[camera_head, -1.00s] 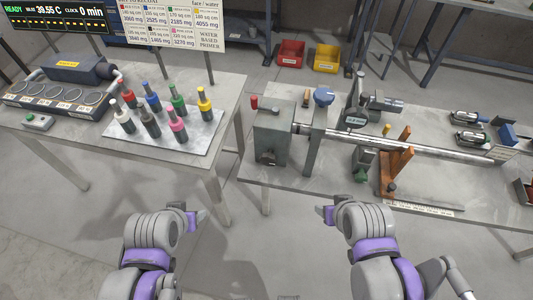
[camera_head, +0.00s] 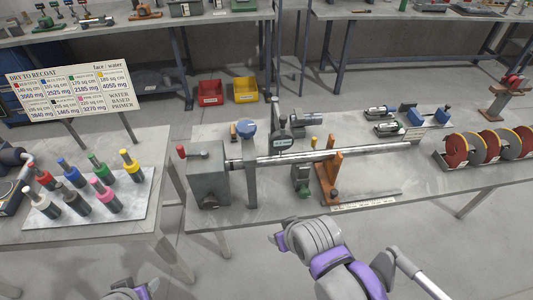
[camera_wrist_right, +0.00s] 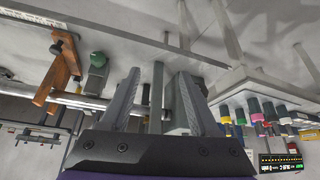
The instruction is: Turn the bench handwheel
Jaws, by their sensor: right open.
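The work bench (camera_head: 420,185) carries a grey box-shaped headstock (camera_head: 208,175) at its left end. A red-topped handle (camera_head: 181,152) stands at the headstock's far left side. A round blue knob (camera_head: 246,128) shows behind the grey post beside it. I cannot tell which of these is the handwheel; no full wheel rim shows. My right gripper (camera_head: 280,237) is in front of the bench, apart from it. In the right wrist view, its two fingers (camera_wrist_right: 160,78) are spread with nothing between them. My left gripper (camera_head: 150,287) is at the bottom edge, partly cut off.
A long metal shaft (camera_head: 340,153) runs right from the headstock past an orange bracket (camera_head: 329,180). Red and grey discs (camera_head: 485,146) stand at the bench's right. A left table (camera_head: 140,215) holds several coloured bottles. Open floor lies between the tables and in front.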

